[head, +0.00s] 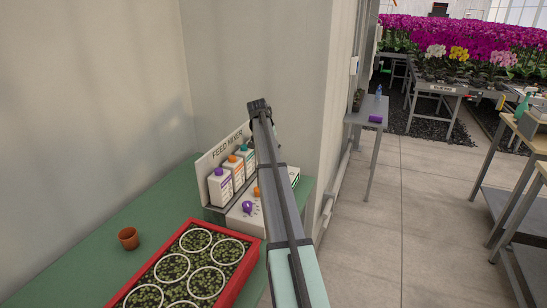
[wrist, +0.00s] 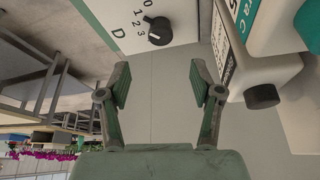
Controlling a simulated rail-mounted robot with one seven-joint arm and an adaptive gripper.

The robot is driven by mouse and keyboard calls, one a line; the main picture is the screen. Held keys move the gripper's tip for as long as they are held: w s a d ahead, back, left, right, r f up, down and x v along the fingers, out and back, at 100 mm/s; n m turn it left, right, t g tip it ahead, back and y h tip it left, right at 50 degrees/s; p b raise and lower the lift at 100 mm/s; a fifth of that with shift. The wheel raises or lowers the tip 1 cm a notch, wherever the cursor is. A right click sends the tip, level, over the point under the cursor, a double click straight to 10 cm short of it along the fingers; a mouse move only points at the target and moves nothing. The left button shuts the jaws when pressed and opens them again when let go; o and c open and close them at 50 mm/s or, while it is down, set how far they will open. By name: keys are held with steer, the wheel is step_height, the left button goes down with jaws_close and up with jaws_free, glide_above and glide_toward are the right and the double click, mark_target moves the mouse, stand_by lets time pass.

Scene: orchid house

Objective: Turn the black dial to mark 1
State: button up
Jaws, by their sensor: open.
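In the wrist view the black dial (wrist: 160,31) sits on a white panel (wrist: 105,12) marked D, with the numbers 0, 1, 2 and 3 beside it. A small pale line shows on the dial's lower left side; which number it points at is too small to tell. My gripper (wrist: 160,78) is open and empty, its two fingers apart. The dial lies beyond the fingertips, between their lines, and is not touched. In the head view my arm hides the dial and the gripper; a purple knob (head: 247,207) and part of an orange knob show on the white box (head: 237,221).
White bottles (head: 221,186) stand behind the box under a FEED MIXER sign (head: 228,147). A red tray (head: 255,258) and a brown pot (head: 128,238) are on the green bench (head: 92,255).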

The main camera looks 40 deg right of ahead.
steer(key=shift+v, duration=1.15)
